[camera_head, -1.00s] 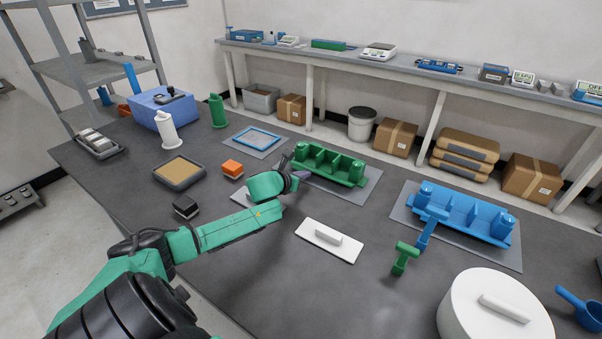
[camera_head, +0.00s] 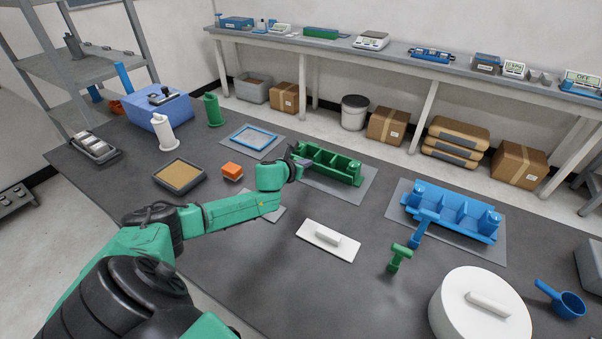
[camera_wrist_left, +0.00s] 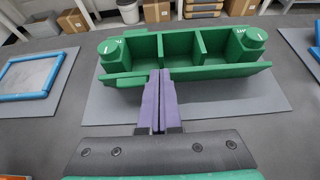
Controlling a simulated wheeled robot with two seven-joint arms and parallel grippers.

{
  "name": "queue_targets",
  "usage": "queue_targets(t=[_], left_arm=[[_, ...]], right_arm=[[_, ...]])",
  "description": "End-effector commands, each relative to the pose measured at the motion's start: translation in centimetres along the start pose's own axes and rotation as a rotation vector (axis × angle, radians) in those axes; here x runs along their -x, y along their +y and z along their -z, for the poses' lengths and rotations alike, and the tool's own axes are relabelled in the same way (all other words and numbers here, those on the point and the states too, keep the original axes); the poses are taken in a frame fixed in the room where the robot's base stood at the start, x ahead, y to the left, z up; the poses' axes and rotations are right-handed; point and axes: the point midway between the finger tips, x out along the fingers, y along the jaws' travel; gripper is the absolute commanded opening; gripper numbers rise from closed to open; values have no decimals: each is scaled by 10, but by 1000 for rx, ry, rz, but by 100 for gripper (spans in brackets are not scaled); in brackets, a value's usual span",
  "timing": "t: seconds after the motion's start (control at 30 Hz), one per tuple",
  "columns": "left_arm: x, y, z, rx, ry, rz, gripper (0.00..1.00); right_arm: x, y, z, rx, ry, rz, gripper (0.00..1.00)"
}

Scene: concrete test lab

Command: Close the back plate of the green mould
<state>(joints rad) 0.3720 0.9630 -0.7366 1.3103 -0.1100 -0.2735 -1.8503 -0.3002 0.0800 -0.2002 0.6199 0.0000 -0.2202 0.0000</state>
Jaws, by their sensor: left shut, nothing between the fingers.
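The green mould (camera_head: 340,170) stands on a grey mat at the far middle of the table. It also shows in the left wrist view (camera_wrist_left: 185,45), with open compartments and a round post at each end. A long green plate (camera_wrist_left: 225,71) runs along its near side in that view and looks tilted outward. My left gripper (camera_head: 300,160) is at the mould's left end. In the left wrist view its purple fingers (camera_wrist_left: 159,98) are shut and empty, with their tips at the near plate. I cannot tell whether they touch it. My right gripper is out of view.
A blue mould (camera_head: 455,212) stands to the right on its own mat. A white plate with a handle (camera_head: 328,240) and a green T-shaped tool (camera_head: 399,257) lie nearer. An orange block (camera_head: 232,171) and a blue frame (camera_head: 255,137) are to the left.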

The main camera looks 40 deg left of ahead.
Motion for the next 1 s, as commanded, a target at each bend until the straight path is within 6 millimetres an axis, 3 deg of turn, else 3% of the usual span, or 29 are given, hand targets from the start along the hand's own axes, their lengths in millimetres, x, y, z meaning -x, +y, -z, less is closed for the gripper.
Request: queue_targets(t=[0.33,1.0], left_arm=[[-8,0,-17,1,-1,0,0],[-13,0,-20,0,0,0,0]], right_arm=[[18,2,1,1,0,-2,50],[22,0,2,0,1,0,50]])
